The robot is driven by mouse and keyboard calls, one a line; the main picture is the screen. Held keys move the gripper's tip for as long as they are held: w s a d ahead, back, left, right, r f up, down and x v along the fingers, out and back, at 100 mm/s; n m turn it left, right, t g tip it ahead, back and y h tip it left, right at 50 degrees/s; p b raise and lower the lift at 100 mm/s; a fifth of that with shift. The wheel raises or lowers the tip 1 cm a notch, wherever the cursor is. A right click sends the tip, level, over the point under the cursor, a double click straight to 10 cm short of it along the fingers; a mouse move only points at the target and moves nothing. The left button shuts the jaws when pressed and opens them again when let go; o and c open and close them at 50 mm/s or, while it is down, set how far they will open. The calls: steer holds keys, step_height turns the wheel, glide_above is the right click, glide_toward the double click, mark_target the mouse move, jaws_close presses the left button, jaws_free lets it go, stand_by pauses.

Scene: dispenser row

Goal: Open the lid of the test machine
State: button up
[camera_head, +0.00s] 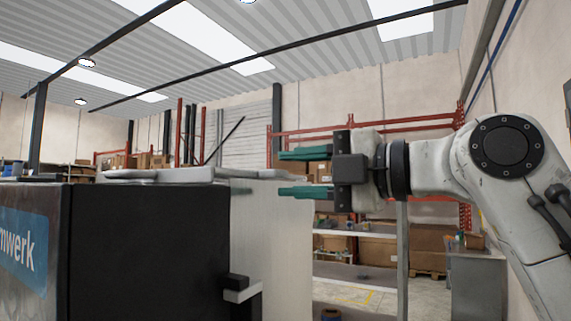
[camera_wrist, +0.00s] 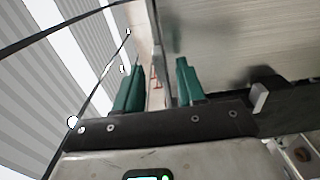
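A large black machine (camera_head: 150,240) with a blue lettered sign fills the lower left of the head view; I take it to be the test machine. A flat pale grey cover (camera_head: 165,175) lies on its top. A pale upright panel (camera_head: 270,250) stands at its right side. My gripper (camera_head: 281,173) points left at the panel's upper right corner, with its green fingers apart, one above the other. In the wrist view, my gripper (camera_wrist: 160,60) is open with nothing clearly held. A pale brushed surface (camera_wrist: 230,40) lies beyond the right finger. Whether a finger touches the panel cannot be told.
A black and light bracket (camera_head: 240,290) sticks out of the machine's lower right. Red racks with boxes (camera_head: 375,250) stand behind, and a grey cabinet (camera_head: 477,285) stands at the right. Some floor shows between them.

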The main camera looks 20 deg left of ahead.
steer(key=shift+w+a, duration=0.1)
steer(key=shift+a, duration=0.95)
steer(key=shift+c, duration=0.4)
jaws_close()
